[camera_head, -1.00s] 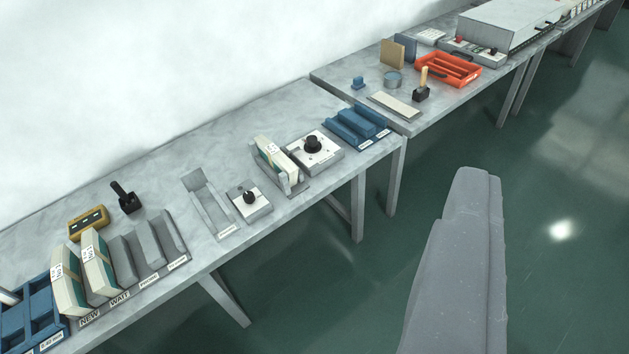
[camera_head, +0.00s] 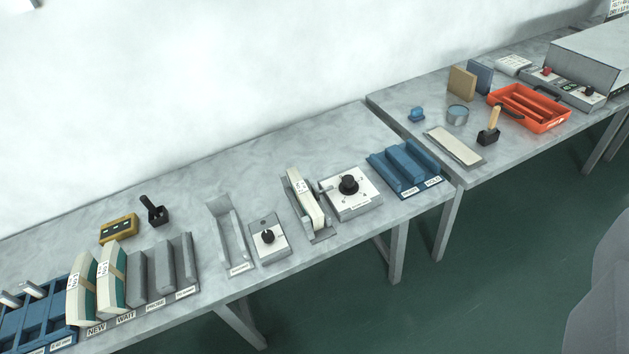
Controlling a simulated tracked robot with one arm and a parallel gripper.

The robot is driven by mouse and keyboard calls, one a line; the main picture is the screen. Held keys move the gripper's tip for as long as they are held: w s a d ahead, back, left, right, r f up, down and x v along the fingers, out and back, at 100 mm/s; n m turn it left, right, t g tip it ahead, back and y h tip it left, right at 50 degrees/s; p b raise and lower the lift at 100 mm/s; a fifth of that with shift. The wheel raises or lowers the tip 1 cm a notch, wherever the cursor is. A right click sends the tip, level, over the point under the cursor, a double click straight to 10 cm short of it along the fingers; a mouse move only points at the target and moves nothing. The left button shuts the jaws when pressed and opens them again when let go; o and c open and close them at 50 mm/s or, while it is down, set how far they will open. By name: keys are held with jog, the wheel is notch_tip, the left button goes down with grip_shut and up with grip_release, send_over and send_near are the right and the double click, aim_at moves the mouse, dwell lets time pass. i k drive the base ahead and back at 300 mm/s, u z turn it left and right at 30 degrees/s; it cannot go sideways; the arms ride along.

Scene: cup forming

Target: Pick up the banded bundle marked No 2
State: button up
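Two cream-and-green banded bundles stand side by side in a grey slotted rack (camera_head: 160,281) at the lower left. One bundle (camera_head: 80,290) is by the NEW label, the other bundle (camera_head: 111,280) by the WAIT label. A third bundle (camera_head: 306,200) stands in a grey holder (camera_head: 320,237) at mid table. Each has a small white tag, but the numbers are too small to read surely, so I cannot tell which is No 2. My gripper's fingers are not in view; only a grey part of my own body shows at the right edge.
An orange tray (camera_head: 530,107) stands on the far table.

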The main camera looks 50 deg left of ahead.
aim_at(311, 207)
jog(key=u, duration=0.4)
jog(key=i, duration=1.15)
jog(key=u, duration=1.05)
jog(key=i, duration=0.3)
jog(key=u, duration=0.1)
